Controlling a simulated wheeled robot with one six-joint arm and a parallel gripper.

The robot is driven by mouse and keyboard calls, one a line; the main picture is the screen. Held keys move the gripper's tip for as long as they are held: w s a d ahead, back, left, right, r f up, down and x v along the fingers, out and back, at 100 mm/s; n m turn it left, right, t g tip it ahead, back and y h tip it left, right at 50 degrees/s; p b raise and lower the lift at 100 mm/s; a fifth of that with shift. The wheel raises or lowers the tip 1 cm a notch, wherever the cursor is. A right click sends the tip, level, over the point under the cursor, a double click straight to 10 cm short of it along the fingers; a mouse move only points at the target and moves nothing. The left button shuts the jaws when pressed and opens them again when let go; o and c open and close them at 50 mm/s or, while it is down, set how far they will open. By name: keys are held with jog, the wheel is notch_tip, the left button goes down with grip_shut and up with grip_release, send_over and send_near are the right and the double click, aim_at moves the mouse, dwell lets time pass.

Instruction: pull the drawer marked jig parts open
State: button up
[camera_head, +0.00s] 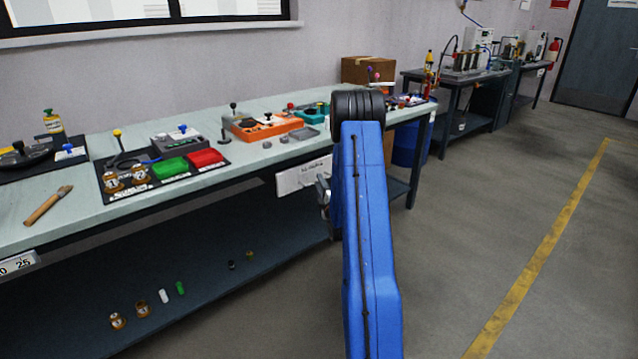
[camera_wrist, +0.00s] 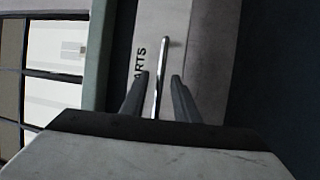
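The drawer's white front (camera_head: 296,180) hangs under the bench top in the head view, with small dark lettering too blurred to read there. In the wrist view the drawer front (camera_wrist: 203,60) fills the middle, and the letters "ARTS" show sideways on it. Its thin metal bar handle (camera_wrist: 163,60) stands out between my fingers. My gripper (camera_wrist: 160,78) is open around the handle, with a gap visible on each side. In the head view my gripper (camera_head: 324,192) is at the drawer's right end, partly hidden by my blue arm. No drawer interior shows.
The floor (camera_head: 470,215) to the right is clear.

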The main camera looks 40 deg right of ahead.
jog(key=shift+x, duration=0.8)
